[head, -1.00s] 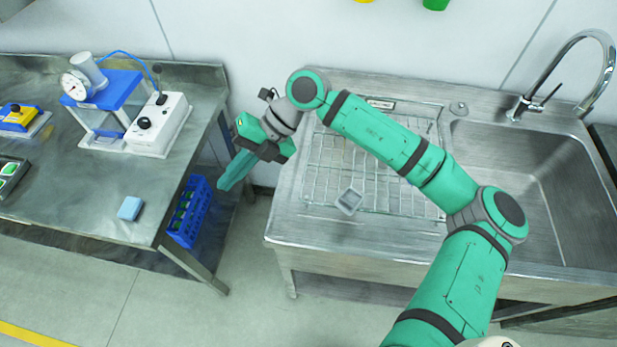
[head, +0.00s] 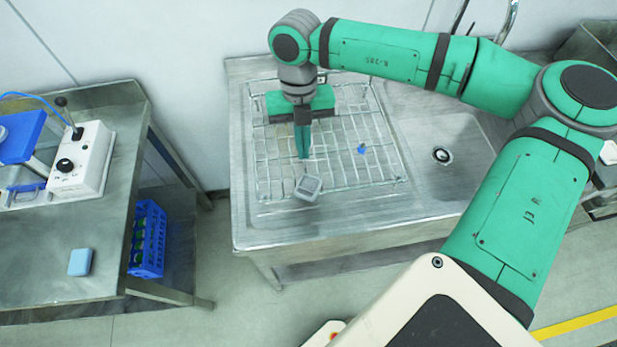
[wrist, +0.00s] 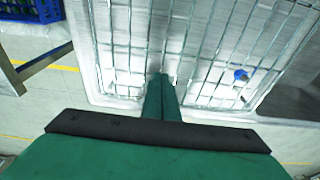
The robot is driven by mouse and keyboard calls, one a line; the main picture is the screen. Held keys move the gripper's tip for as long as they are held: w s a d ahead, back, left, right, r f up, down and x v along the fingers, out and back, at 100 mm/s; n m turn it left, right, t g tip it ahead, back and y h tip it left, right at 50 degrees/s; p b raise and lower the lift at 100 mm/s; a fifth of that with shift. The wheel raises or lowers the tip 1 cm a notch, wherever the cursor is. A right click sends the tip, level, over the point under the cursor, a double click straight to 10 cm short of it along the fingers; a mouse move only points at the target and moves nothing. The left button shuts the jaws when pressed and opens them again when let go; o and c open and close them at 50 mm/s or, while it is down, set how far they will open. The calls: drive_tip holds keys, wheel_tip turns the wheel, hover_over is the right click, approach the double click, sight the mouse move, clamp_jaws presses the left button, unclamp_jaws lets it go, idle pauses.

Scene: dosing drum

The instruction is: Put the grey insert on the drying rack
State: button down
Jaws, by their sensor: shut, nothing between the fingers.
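The grey insert (head: 308,187) is a small square, hollow-looking piece at the front edge of the wire drying rack (head: 262,172) in the head view. I cannot tell whether it rests wholly on the wires or partly on the steel in front. My gripper (head: 303,156) points down over the rack, just behind the insert, with its green fingers together and nothing in them. In the wrist view the shut fingers (wrist: 163,95) stand in front of the rack wires (wrist: 205,45); I cannot make out the insert there.
A small blue item (head: 362,149) lies on the rack to the right of my gripper. The sink basin (head: 465,165) is right of the rack. At left, a steel bench (head: 110,245) holds a white control box (head: 82,160) and a light-blue block (head: 80,262); a blue crate (head: 148,240) is beneath.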

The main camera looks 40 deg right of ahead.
sight(309, 190)
drive_tip(key=s+a, duration=0.1)
drive_tip(key=s, duration=0.1)
drive_tip(key=s+a, duration=0.1)
drive_tip(key=s, duration=0.1)
drive_tip(key=s+a, duration=0.2)
drive_tip(key=shift+s, duration=0.25)
drive_tip(key=shift+s+a+f, duration=0.15)
drive_tip(key=shift+s+a, duration=0.05)
drive_tip(key=shift+s, duration=0.05)
drive_tip(key=shift+w+f, duration=0.1)
drive_tip(key=shift+f, duration=0.55)
drive_tip(key=w+d, duration=0.1)
drive_tip(key=w, duration=0.1)
drive_tip(key=w+d, duration=0.2)
drive_tip(key=w, duration=0.1)
drive_tip(key=w+d, duration=0.2)
drive_tip(key=shift+w+f, duration=0.1)
drive_tip(key=shift+w, duration=0.25)
